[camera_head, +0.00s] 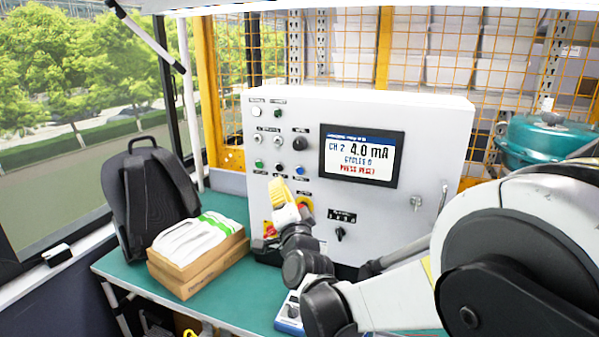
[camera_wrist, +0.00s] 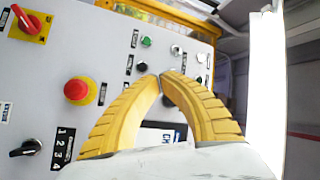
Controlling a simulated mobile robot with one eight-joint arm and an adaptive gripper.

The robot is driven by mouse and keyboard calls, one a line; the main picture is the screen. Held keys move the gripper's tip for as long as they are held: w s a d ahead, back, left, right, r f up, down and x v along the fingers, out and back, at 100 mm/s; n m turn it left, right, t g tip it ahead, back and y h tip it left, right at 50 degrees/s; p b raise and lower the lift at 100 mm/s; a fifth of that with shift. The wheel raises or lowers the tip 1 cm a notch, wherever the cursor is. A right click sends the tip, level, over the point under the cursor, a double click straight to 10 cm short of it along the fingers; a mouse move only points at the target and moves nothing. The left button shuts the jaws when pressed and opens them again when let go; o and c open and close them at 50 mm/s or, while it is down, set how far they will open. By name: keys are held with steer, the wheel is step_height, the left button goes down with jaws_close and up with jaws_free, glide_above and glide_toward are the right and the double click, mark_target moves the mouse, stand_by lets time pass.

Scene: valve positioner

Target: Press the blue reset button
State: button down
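I cannot tell whether the fingertips touch the panel.
The screen (camera_head: 361,156) reads CH 2, 4.0 mA, CYCLES 0, PRESS RESET. A red emergency button (camera_wrist: 77,90), a green button (camera_wrist: 147,41) and a black selector (camera_wrist: 27,148) are nearby. Boxes (camera_head: 190,268) and a backpack (camera_head: 150,195) stand left on the green table (camera_head: 228,312).

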glide_toward(291, 164)
steer(key=shift+a+x, duration=0.2)
steer(key=shift+x, duration=1.1)
steer(key=shift+a+x, duration=0.15)
steer(key=shift+x, duration=1.15)
steer(key=shift+r, duration=0.1)
steer(key=shift+w+d, duration=0.1)
steer(key=shift+w, duration=0.15)
steer(key=shift+w+d, duration=0.15)
steer(key=shift+w, duration=0.2)
stand_by(0.3)
steer(key=shift+s+a, duration=0.25)
steer(key=shift+s, duration=0.5)
steer(key=s, duration=0.1)
steer(key=s+a, duration=0.1)
steer(key=s, duration=0.2)
steer(key=shift+s+a, duration=0.35)
steer(key=shift+a, duration=0.05)
